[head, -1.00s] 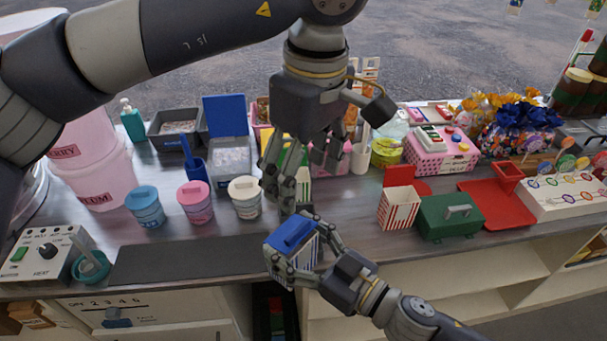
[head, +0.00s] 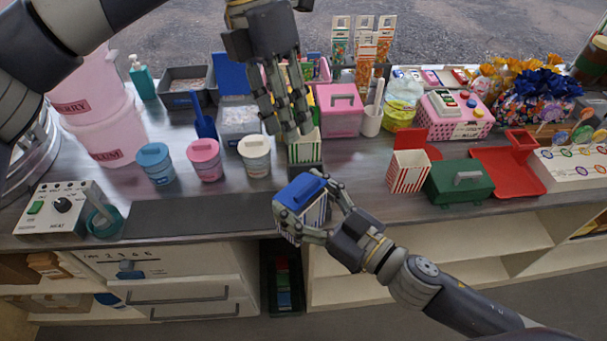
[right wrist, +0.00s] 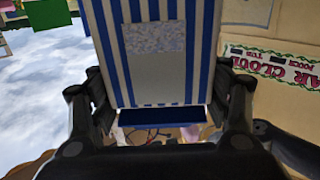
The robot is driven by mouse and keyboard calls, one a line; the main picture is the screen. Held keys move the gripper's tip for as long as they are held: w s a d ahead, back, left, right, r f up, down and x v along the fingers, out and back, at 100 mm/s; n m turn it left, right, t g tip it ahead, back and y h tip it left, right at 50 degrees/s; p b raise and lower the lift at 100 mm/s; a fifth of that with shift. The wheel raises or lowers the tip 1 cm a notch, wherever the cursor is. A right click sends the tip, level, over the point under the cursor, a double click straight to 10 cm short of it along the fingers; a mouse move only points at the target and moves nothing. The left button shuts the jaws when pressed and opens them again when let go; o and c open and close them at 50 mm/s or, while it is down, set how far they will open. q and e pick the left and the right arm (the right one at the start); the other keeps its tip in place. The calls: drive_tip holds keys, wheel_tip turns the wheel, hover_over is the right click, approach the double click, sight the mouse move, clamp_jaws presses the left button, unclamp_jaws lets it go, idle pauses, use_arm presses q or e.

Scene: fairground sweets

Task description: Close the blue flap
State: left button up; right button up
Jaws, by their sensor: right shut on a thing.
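A blue-and-white striped box (head: 287,222) is in my right gripper (head: 318,215), above the counter's front edge in the head view. The blue flap (head: 300,190) lies over its top and looks down or nearly down; I cannot tell whether it is fully seated. In the right wrist view the striped box (right wrist: 155,60) stands between the fingers, with a dark blue strip (right wrist: 162,116) at its near edge. My right gripper is shut on the box. My left gripper (head: 289,128) hangs above and behind it, fingers pointing down, apart and empty, clear of the flap.
A red striped box (head: 405,175) and a green case (head: 460,181) stand to the right. A dark mat (head: 195,216) lies bare on the counter's front left.

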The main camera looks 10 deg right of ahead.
sight(307, 187)
use_arm(q)
drive_tip(key=shift+n, duration=0.7)
drive_tip(key=x, duration=1.1)
drive_tip(key=shift+f, duration=0.4)
clamp_jaws()
drive_tip(key=shift+d, duration=0.1)
